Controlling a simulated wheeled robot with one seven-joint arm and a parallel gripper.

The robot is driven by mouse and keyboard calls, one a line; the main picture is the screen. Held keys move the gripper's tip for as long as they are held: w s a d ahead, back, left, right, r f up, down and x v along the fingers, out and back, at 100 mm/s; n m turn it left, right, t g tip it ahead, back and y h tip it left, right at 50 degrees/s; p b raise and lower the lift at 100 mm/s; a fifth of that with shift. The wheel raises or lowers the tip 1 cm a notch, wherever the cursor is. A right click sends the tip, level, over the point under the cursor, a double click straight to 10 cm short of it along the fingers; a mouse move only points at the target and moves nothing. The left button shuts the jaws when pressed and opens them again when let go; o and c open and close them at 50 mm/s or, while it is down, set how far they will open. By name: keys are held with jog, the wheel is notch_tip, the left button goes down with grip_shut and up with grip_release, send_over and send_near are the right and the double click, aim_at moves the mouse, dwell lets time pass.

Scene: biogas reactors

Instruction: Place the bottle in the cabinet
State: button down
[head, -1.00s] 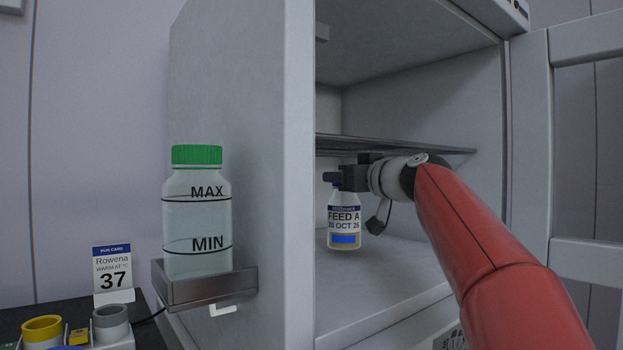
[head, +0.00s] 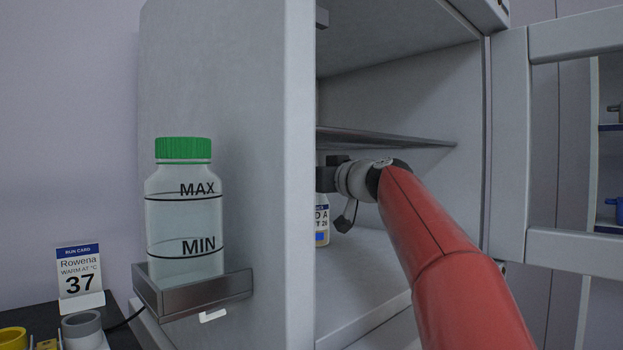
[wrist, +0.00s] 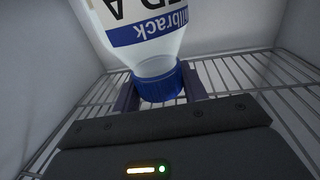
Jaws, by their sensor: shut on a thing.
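The small bottle (head: 322,222) with a white and blue "FEED A" label is inside the open cabinet (head: 300,120), below its wire shelf (head: 390,139). The cabinet's left wall hides most of it in the head view. In the wrist view the bottle (wrist: 150,35) shows its blue cap (wrist: 160,84) between the fingers. My gripper (wrist: 160,92) is shut on the cap. In the head view my gripper (head: 328,178) is partly hidden by the same wall. The bottle appears upright; I cannot tell whether its base touches the cabinet floor (head: 355,275).
A large green-capped bottle (head: 185,220) stands on a metal bracket (head: 205,297) on the cabinet's outer left side. The open door (head: 508,140) is at the right. A run card (head: 80,275) stands at lower left. The cabinet floor in view looks clear.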

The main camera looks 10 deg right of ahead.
jog(key=c, duration=0.8)
grip_release()
jog(key=b+v, duration=0.4)
jog(key=v, duration=0.8)
jog(key=shift+s, duration=0.1)
